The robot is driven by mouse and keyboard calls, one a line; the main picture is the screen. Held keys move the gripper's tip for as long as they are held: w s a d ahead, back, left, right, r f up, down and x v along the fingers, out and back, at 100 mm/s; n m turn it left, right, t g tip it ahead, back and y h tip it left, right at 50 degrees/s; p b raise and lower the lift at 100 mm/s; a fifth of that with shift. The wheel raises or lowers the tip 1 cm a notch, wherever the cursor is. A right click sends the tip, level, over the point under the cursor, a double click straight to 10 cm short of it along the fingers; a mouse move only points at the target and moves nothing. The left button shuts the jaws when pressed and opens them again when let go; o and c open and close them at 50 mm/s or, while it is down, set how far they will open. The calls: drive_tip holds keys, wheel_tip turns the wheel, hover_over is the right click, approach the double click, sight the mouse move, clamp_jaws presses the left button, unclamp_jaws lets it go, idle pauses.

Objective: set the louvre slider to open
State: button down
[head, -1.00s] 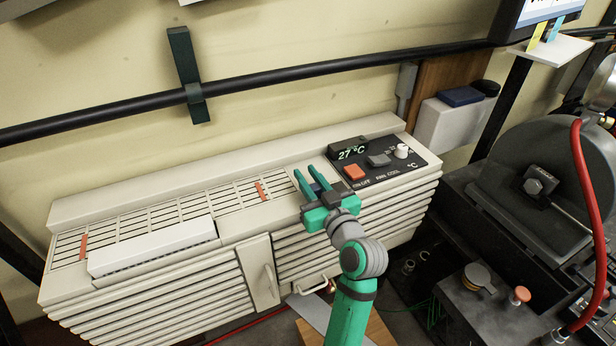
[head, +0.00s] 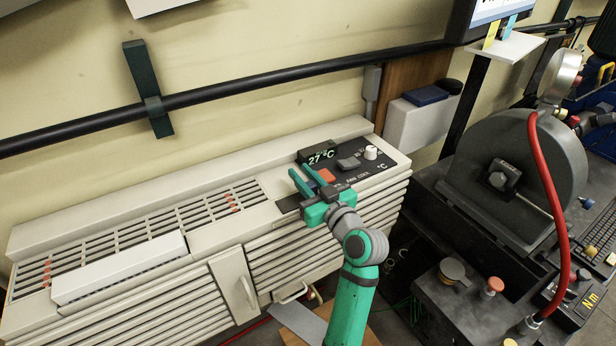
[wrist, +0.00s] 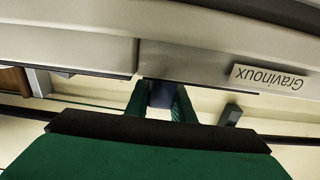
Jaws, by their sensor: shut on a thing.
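My gripper (head: 300,171) is over the top right part of the cream air unit (head: 225,232), just in front of its control panel. Its green fingers are shut on a small dark block, the slider knob (wrist: 162,94), which shows between the fingertips in the wrist view. In the head view the fingers mostly hide the knob.
The control panel (head: 376,176) has a 27 °C display (head: 321,156), an orange button, a grey switch and a white knob, close behind the fingers. A black pipe (head: 270,83) runs along the wall. A dark machine with a red hose (head: 558,210) stands at the right.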

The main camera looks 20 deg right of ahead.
sight(315, 188)
drive_tip(key=shift+d, duration=0.25)
drive_tip(key=c, duration=1.5)
unclamp_jaws()
drive_tip(key=shift+d, duration=0.15)
drive_tip(key=shift+a, duration=0.2)
drive_tip(key=v, duration=1)
drive_tip(key=shift+s, duration=0.4)
drive_tip(key=shift+w, duration=0.1)
